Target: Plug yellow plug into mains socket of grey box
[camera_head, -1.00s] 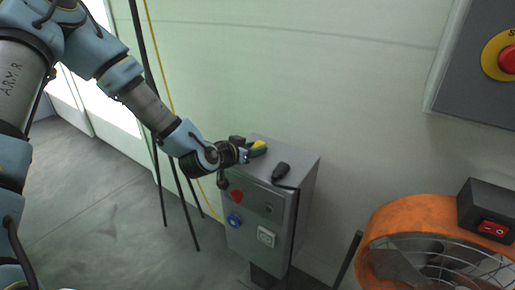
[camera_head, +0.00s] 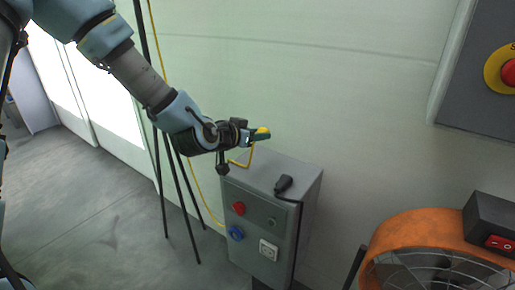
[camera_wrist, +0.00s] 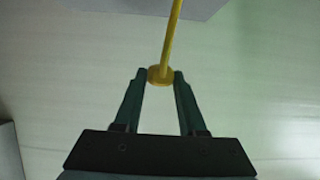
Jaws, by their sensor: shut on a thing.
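My gripper (camera_head: 257,135) is shut on the yellow plug (camera_head: 263,131), above the top of the grey box (camera_head: 262,180). The wrist view shows the round yellow plug (camera_wrist: 160,75) between the two fingertips, with its yellow cable running away from it. In the head view the yellow cable (camera_head: 243,161) hangs in a bend below the gripper. The box's front carries a white mains socket (camera_head: 268,250) low down, a blue socket (camera_head: 236,233) to its left, and a red knob (camera_head: 238,208) above that. The plug is well apart from the white socket.
An orange fan (camera_head: 400,245) stands at right. Thin black poles (camera_head: 183,195) stand left of the box. The floor at left is clear.

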